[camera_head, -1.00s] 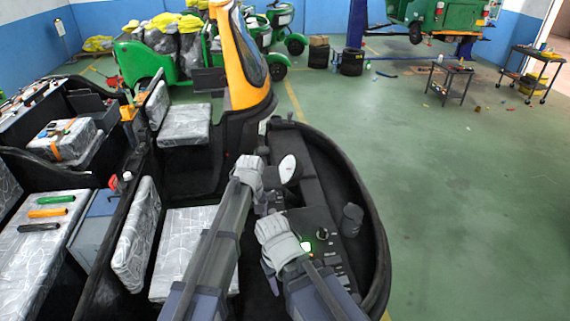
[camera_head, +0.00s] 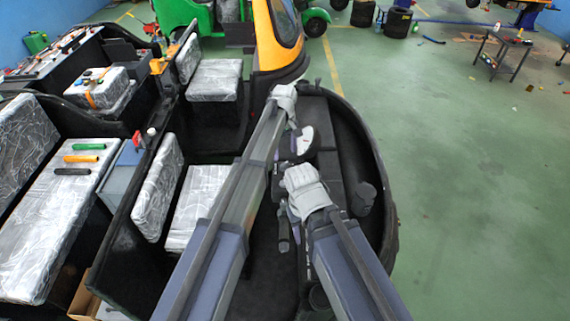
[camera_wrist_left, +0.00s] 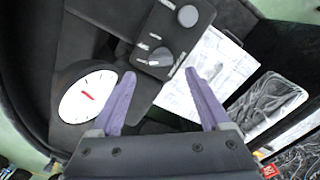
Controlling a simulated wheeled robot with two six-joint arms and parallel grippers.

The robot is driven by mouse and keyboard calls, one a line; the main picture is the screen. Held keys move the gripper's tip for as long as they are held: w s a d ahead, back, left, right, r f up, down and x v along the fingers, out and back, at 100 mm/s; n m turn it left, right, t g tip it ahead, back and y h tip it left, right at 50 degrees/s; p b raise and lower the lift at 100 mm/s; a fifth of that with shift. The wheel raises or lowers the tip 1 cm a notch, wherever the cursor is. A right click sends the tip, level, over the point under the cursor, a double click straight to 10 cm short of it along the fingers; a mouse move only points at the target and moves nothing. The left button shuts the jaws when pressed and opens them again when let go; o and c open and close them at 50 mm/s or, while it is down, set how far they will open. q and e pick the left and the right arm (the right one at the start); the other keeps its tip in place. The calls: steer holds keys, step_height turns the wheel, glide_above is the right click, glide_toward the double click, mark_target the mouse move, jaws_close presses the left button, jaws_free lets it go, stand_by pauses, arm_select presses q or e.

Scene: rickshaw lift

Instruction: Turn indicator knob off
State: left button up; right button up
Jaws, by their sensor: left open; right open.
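In the left wrist view, a dark panel (camera_wrist_left: 176,38) carries two grey knobs with small white labels too small to read. The upper knob (camera_wrist_left: 188,16) is round. The lower knob (camera_wrist_left: 160,59) is darker and lies just beyond my left fingertips. I cannot tell which is the indicator knob. My left gripper (camera_wrist_left: 160,74) is open and empty, its purple fingers either side of the lower knob's line, apparently short of it. In the head view, my left gripper (camera_head: 287,103) is over the dashboard. My right gripper (camera_head: 303,192) is open, lower and nearer; its fingertips are mostly hidden.
A white gauge with a red needle (camera_wrist_left: 88,97) sits left of the knobs; it also shows in the head view (camera_head: 305,140). A black cylinder (camera_head: 364,196) stands on the dashboard's right. The black curved front rim (camera_head: 372,150) bounds it. Wrapped seats (camera_head: 198,205) lie left.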

mark_target(284, 163)
arm_select(q)
step_height(284, 163, down, 6)
steer(key=b, duration=0.5)
steer(key=shift+r, duration=0.1)
jaws_close()
stand_by(0.4)
